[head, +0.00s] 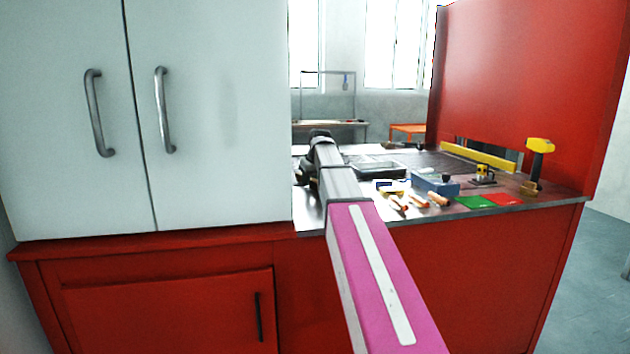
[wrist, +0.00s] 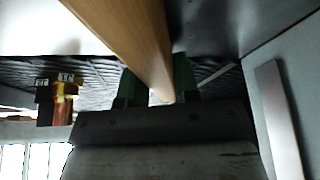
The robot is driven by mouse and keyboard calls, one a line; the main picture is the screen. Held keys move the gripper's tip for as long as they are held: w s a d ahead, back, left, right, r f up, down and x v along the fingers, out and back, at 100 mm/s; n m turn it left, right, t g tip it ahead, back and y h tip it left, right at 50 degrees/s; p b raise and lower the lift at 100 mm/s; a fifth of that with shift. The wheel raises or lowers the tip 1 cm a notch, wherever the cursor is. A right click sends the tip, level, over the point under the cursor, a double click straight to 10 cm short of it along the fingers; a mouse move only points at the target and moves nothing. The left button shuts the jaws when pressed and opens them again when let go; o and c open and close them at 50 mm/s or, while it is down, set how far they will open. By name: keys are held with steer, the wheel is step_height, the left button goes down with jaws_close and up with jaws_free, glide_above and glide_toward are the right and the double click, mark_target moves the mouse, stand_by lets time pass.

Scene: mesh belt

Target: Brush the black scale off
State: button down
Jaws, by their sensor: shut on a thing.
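In the wrist view my gripper (wrist: 155,88) has its green fingers shut on a plain wooden handle (wrist: 125,30). The handle runs up and left out of the picture, and whether it ends in bristles is not visible. A brass and copper-coloured piece (wrist: 60,105) with a dark end and pale marks is to the left of my fingers, apart from them. A dark, rippled surface (wrist: 25,80) lies behind it. I cannot pick out black scale for sure. In the head view my arm reaches over the bench's left end, hiding the fingers and handle.
The metal bench (head: 310,215) holds a grey tray (head: 378,170), wooden-handled tools (head: 397,202), a blue-grey box (head: 435,185), green (head: 474,202) and red (head: 504,199) pads and a yellow-headed hammer (head: 538,160). A white cabinet (head: 220,110) stands close on the left; a red panel (head: 530,80) rises at right.

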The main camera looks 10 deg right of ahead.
mark_target(295, 186)
steer(key=shift+s+a, duration=0.1)
steer(key=shift+a, duration=2.45)
steer(key=shift+w, duration=0.65)
steer(key=shift+d, duration=2.1)
steer(key=shift+d, duration=1.9)
steer(key=shift+r, duration=0.15)
steer(key=shift+r, duration=2.95)
steer(key=shift+r, duration=0.1)
step_height(295, 186, up, 3)
steer(key=shift+f, duration=0.1)
